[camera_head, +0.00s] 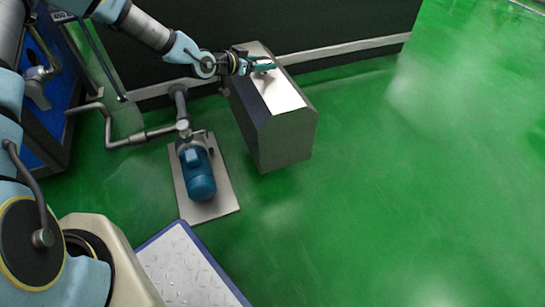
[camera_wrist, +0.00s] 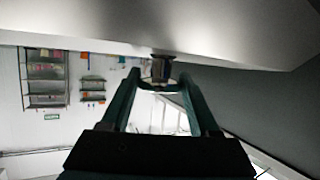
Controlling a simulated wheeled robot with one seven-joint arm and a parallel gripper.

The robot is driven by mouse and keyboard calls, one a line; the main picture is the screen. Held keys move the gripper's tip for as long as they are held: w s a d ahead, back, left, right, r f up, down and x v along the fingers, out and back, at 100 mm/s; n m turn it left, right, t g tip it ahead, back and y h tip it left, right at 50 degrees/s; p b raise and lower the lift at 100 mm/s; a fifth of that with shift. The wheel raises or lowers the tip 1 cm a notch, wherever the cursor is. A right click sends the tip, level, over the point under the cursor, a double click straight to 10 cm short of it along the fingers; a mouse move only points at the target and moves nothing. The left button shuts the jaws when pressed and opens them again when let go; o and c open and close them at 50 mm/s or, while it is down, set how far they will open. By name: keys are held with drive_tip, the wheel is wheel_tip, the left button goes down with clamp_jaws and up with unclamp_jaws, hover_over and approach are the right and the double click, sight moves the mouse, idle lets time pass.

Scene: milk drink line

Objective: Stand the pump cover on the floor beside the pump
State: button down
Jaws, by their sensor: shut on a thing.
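The pump cover (camera_head: 286,139) is a large grey box with a bright, pale top, right of the pump in the head view. My gripper (camera_head: 263,67) is at its top and shut on its handle (camera_wrist: 161,68). In the wrist view the teal fingers (camera_wrist: 161,84) close around that handle, under the cover's pale surface (camera_wrist: 200,30). The blue pump (camera_head: 197,172) sits uncovered on a light base plate (camera_head: 222,206). The cover is upright, apart from the pump. I cannot tell whether its bottom touches the floor.
Pipes (camera_head: 137,139) run left from the pump to a blue frame (camera_head: 52,115). A dark wall (camera_head: 330,25) with a pale lower rail stands behind the cover. A metal-topped platform (camera_head: 188,266) is in front. The green floor (camera_head: 420,190) on the right is clear.

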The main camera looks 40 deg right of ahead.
drive_tip(key=shift+f+b, duration=1.15)
drive_tip(key=shift+f, duration=0.45)
wheel_tip(320, 180, down, 10)
drive_tip(key=b, duration=0.3)
drive_tip(key=shift+b, duration=0.35)
drive_tip(key=shift+c, duration=0.6)
unclamp_jaws()
drive_tip(key=shift+f, duration=0.1)
